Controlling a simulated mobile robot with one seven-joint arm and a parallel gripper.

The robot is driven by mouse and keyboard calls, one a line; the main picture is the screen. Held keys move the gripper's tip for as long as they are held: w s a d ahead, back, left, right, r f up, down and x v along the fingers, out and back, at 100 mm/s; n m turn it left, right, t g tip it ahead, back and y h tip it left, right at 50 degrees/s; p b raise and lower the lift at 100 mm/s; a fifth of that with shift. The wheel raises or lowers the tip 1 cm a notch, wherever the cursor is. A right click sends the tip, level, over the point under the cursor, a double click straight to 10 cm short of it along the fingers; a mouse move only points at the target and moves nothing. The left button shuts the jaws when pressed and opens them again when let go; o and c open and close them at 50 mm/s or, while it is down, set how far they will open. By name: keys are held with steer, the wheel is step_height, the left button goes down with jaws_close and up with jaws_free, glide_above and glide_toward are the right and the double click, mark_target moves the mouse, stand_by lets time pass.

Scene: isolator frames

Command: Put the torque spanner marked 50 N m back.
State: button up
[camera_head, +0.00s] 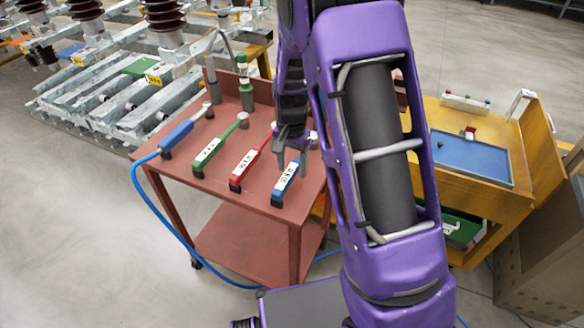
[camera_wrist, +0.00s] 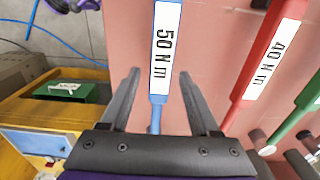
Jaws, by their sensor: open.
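The blue torque spanner (camera_head: 287,182) lies at the right end of a row of tools on the red cart top (camera_head: 222,180). In the wrist view, this spanner (camera_wrist: 165,42) carries a white label reading 50 N m. My gripper (camera_head: 291,160) is over it, and in the wrist view my gripper (camera_wrist: 159,74) is open with one finger on each side of the narrow blue shaft. I cannot tell whether the fingers touch it. The spanner's far end is hidden by my gripper body in the wrist view.
A red spanner (camera_head: 245,166), marked 40 N m in the wrist view (camera_wrist: 268,60), lies beside it. A green spanner (camera_head: 212,153) and a blue hosed tool (camera_head: 177,136) lie farther left. A yellow bench (camera_head: 492,203) with a blue mat (camera_head: 470,158) stands to the right.

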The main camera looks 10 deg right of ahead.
step_height(320, 180, up, 11)
steer(key=p, duration=0.1)
steer(key=shift+s+a, duration=0.1)
stand_by(0.4)
